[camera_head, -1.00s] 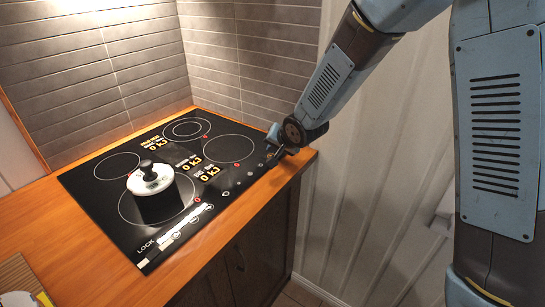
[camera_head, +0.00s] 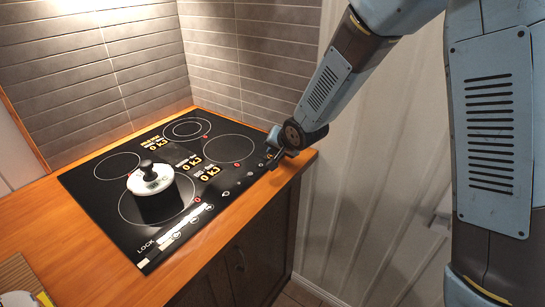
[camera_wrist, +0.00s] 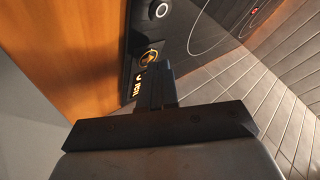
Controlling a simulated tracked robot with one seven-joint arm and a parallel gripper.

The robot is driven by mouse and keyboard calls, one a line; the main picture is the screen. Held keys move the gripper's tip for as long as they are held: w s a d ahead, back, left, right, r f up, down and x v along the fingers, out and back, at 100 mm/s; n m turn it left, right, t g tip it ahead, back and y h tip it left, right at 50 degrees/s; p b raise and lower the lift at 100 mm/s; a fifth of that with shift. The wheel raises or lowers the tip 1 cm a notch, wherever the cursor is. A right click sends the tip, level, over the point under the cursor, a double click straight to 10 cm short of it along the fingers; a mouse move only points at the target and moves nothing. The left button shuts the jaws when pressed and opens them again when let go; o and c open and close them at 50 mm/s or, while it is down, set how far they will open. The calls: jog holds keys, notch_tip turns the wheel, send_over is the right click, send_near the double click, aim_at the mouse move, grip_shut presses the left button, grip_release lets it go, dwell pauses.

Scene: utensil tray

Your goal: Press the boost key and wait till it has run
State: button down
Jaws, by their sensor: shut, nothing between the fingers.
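The black glass cooktop (camera_head: 103,197) lies in the wooden counter. My gripper (camera_head: 271,161) is at its right front corner, pointing down at the end of the row of touch marks. In the wrist view my shut fingers (camera_wrist: 168,75) are beside a key with a gold symbol (camera_wrist: 148,57). Yellow and white lettering (camera_wrist: 138,82) next to it is too small to read surely, and the fingers may hide part of it. I cannot tell whether the fingertips touch the glass. The amber displays (camera_head: 210,171) seem to read zero.
A dark pot with a white lid (camera_head: 150,183) and black knob stands on the front left ring. The wooden counter's front edge (camera_head: 225,220) runs below the cooktop. Grey tiled walls (camera_head: 80,60) stand behind. A board and small items (camera_head: 20,280) lie at lower left.

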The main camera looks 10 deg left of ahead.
jog(key=shift+f, duration=0.15)
jog(key=shift+r, duration=0.65)
jog(key=shift+r, duration=0.1)
jog(key=shift+r, duration=2.9)
jog(key=shift+d, duration=0.1)
